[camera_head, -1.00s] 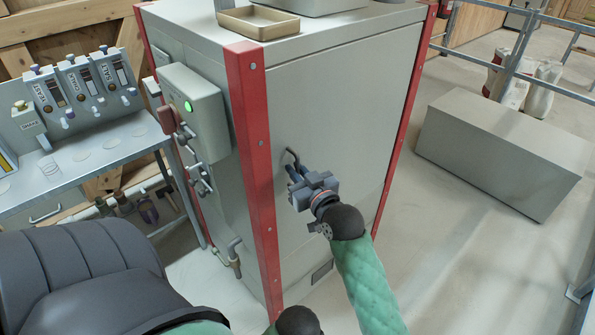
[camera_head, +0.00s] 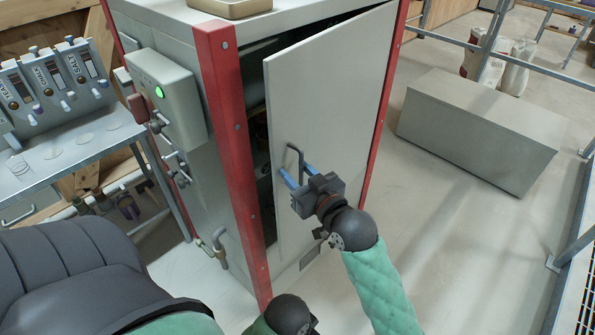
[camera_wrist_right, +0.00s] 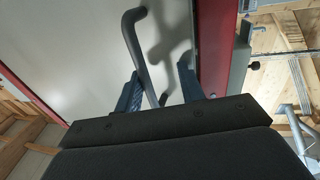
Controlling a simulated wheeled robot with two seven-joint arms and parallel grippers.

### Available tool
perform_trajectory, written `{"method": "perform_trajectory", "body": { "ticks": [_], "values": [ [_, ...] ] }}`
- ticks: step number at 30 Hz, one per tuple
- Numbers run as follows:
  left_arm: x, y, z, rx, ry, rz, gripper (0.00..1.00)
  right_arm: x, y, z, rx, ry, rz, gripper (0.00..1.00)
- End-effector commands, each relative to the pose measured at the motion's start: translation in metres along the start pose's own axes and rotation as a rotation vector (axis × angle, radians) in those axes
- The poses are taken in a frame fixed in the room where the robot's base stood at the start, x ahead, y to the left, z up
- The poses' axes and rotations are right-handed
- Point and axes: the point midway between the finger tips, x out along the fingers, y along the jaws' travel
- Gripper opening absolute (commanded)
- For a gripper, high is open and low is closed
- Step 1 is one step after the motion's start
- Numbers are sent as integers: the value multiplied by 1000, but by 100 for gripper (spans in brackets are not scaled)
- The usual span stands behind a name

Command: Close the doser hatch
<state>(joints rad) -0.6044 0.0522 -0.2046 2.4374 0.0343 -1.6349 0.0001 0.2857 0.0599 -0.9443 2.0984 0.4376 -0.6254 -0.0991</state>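A tall grey cabinet with red corner posts has a large grey door (camera_head: 335,100) standing ajar. A dark gap shows along its left edge, and the inside is mostly hidden. The door has a dark bar handle (camera_head: 291,158), which also shows in the right wrist view (camera_wrist_right: 138,50). My right gripper (camera_head: 298,174) is at the handle with its blue fingers apart. In the right wrist view the handle passes between the fingers (camera_wrist_right: 158,88), nearer the left one. Three labelled dosers (camera_head: 50,82) stand on the bench at left. I cannot make out a doser hatch. My left gripper is out of view.
A control box (camera_head: 165,92) with a lit green button is on the cabinet's left side. A tray (camera_head: 230,8) sits on top. A metal bench (camera_head: 75,155) stands at left, a grey block (camera_head: 480,125) at right. Floor between cabinet and block is clear.

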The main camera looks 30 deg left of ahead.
Motion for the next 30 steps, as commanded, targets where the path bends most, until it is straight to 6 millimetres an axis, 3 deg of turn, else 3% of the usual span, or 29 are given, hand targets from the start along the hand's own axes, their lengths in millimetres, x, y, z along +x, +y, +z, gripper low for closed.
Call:
{"method": "perform_trajectory", "body": {
  "ticks": [8, 21, 30],
  "values": [
    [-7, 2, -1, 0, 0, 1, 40, -12, -15, -1, 5, 0, -9, 34],
    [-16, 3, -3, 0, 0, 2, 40, -31, -30, -2, 4, 2, -10, 82],
    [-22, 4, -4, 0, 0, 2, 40, -45, -41, -2, 7, 2, -11, 82]
  ]
}}
